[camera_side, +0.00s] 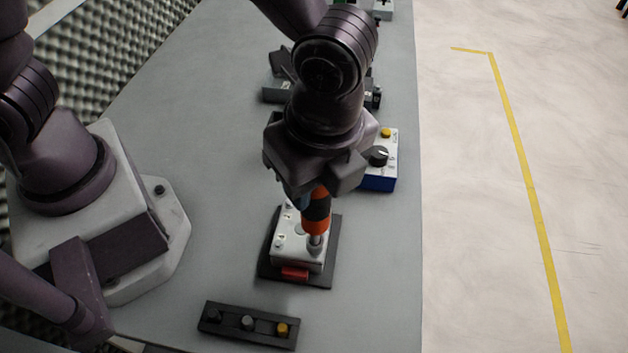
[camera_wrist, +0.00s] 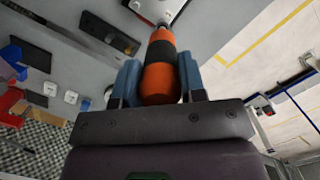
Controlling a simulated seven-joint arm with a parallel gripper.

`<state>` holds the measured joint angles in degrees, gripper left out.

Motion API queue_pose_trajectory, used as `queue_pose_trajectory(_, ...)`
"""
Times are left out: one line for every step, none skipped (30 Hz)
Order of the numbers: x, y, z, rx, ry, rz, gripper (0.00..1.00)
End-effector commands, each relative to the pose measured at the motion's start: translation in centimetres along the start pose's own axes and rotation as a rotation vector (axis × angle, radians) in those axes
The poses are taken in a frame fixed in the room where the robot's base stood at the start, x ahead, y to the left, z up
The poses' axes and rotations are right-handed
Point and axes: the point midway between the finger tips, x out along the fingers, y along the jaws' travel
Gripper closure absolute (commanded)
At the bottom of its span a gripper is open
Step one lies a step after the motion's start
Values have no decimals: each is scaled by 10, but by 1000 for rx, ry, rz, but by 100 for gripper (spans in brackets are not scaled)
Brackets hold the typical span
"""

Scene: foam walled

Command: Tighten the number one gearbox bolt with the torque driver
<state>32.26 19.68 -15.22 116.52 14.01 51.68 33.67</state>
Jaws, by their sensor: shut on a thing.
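My gripper (camera_wrist: 160,85) is shut on the torque driver, its blue fingers on either side of the orange and black handle. The torque driver (camera_side: 317,212) stands about upright in the side view, its grey metal tip over the front right corner of the gearbox; the handle also shows in the wrist view (camera_wrist: 159,52). Whether the tip touches a bolt is unclear. The gearbox (camera_side: 290,247) is a pale block with bolts at its corners and a red piece at its front. It sits on a dark plate (camera_side: 328,270). The bolt under the tip is hidden.
A black rack (camera_side: 232,334) with several round pieces, one yellow, lies in front of the gearbox. A white and blue control box (camera_side: 378,178) with a dial and yellow button stands behind to the right. Dark fixtures (camera_side: 277,88) are farther back. The grey table (camera_side: 372,310) is clear at front right.

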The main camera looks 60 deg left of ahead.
Motion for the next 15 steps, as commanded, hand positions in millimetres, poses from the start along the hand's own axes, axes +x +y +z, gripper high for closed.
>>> queue_pose_trajectory(-4, -1, 0, 0, 3, -3, 89)
queue_pose_trajectory(-6, -1, 1, 0, 3, -3, 89)
queue_pose_trajectory(-8, 0, 1, 0, 2, -3, 89)
queue_pose_trajectory(-10, 0, 1, 0, 2, -3, 89)
queue_pose_trajectory(-12, -1, 1, 0, 3, -3, 89)
queue_pose_trajectory(-14, -1, 2, 0, 3, -3, 89)
queue_pose_trajectory(-16, -1, 2, 0, 3, -3, 89)
queue_pose_trajectory(-18, -1, 2, 0, 2, -3, 89)
queue_pose_trajectory(-20, -1, 3, 0, 3, -3, 89)
queue_pose_trajectory(-22, -1, 3, -1, 3, -3, 89)
queue_pose_trajectory(-24, -1, 3, -1, 3, -3, 89)
queue_pose_trajectory(-26, -1, 4, -1, 3, -3, 89)
queue_pose_trajectory(-28, 0, 4, -1, 2, -2, 89)
queue_pose_trajectory(-29, 0, 4, -1, 2, -2, 89)
queue_pose_trajectory(-31, 0, 4, 0, 2, -2, 89)
